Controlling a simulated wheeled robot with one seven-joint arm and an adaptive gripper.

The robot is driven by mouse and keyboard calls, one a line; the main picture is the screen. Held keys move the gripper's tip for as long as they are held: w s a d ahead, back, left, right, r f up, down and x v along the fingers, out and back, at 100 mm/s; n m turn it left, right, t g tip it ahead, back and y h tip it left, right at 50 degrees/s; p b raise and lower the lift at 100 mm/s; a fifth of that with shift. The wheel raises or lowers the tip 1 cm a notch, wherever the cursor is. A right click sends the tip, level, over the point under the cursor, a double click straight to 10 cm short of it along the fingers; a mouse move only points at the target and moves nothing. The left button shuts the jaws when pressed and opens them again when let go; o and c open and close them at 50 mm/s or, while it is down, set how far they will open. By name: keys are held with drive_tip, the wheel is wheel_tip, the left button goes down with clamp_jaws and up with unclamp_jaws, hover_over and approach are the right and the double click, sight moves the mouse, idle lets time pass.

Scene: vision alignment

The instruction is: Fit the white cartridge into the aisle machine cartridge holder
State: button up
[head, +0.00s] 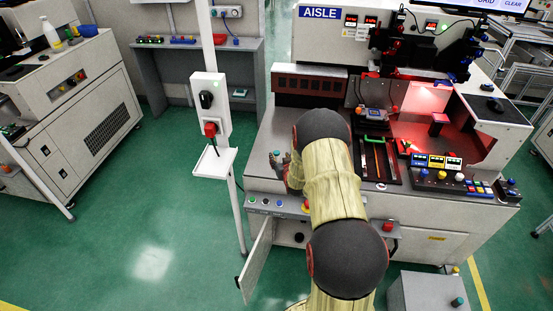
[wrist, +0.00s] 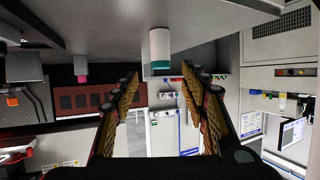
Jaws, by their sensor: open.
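The AISLE machine (head: 320,40) stands on the right in the head view, with a red-lit work bay and a dark slotted tray (head: 376,160) on its deck. I cannot tell which part is the cartridge holder. A white cylinder with a teal end (wrist: 159,48), likely the white cartridge, shows in the wrist view, where the picture looks upside down. In the head view its teal top (head: 276,153) shows at the deck's left front. My gripper (head: 288,168) is beside it, partly hidden by my arm. In the wrist view my gripper (wrist: 159,78) is open, with the cylinder apart from both fingers, ahead of the gap.
A white post with a switch box (head: 209,105) and small shelf (head: 214,160) stands left of the machine. A cabinet door (head: 256,262) hangs open below. A button panel (head: 450,182) sits at the deck's right front. A grey box (head: 425,292) stands at lower right.

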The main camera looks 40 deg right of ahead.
sight(277, 154)
drive_tip(key=b+x, duration=0.1)
drive_tip(key=x, duration=0.1)
drive_tip(key=b+x, duration=0.1)
drive_tip(key=x, duration=0.1)
drive_tip(key=shift+w+d+f, duration=0.1)
drive_tip(key=shift+w+f, duration=0.15)
drive_tip(key=shift+f, duration=0.2)
drive_tip(key=shift+w+d, duration=0.2)
drive_tip(key=shift+w, duration=0.25)
drive_tip(key=shift+c, duration=1.4)
clamp_jaws()
